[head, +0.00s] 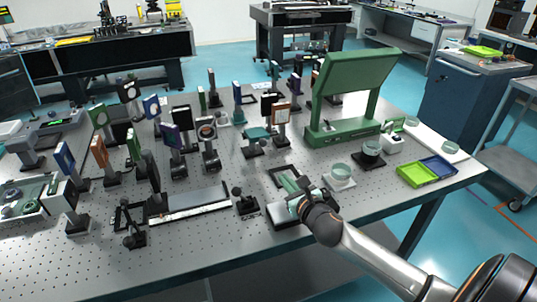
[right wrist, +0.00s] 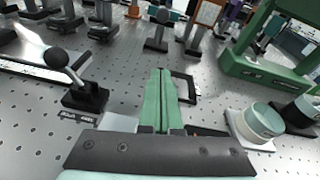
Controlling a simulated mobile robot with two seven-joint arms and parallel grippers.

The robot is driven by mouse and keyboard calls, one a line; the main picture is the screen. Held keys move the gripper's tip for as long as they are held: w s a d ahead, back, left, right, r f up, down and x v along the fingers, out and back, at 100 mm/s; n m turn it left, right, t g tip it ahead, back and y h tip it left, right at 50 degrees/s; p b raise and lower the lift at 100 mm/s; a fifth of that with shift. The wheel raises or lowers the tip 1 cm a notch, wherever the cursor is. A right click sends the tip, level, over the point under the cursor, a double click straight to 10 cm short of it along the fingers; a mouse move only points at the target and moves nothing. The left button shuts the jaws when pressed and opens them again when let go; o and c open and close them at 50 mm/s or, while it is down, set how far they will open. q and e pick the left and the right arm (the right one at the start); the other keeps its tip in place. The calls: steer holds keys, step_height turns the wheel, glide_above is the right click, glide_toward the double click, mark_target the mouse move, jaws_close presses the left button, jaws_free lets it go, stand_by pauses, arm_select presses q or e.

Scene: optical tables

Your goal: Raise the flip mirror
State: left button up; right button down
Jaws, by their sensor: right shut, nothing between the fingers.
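My right gripper (head: 291,184) comes in from the lower right, low over the front of the perforated table. Its green fingers are together and empty; they also show in the right wrist view (right wrist: 160,85). A flat, black rectangular frame (head: 282,174), which may be the flip mirror lying down, is just beyond the fingertips. In the right wrist view the frame (right wrist: 187,86) is right of the fingers, partly hidden by them; I cannot tell whether they touch. A ball-knob lever on a black labelled base (head: 246,204) stands to the left, also in the right wrist view (right wrist: 86,98).
A white cup on a pad (head: 340,177) and a dark cup (head: 371,153) stand close to the right. A big green stand (head: 345,128) is behind them. Upright optic mounts crowd the left and middle. A green and blue tray (head: 425,171) lies at the right edge.

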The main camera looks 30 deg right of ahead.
mark_target(258, 137)
steer(key=x, duration=0.9)
steer(key=shift+w+f+b, duration=0.1)
steer(key=shift+w+b, duration=0.1)
steer(key=shift+b, duration=0.1)
steer(key=r, duration=0.1)
steer(key=w+r+p, duration=0.1)
steer(key=shift+w+r, duration=0.1)
steer(key=shift+r, duration=0.15)
steer(key=shift+w+a+r, duration=0.1)
steer(key=shift+w+r, duration=0.2)
steer(key=shift+r, duration=0.2)
steer(key=shift+w+r, duration=0.1)
steer(key=shift+r, duration=0.05)
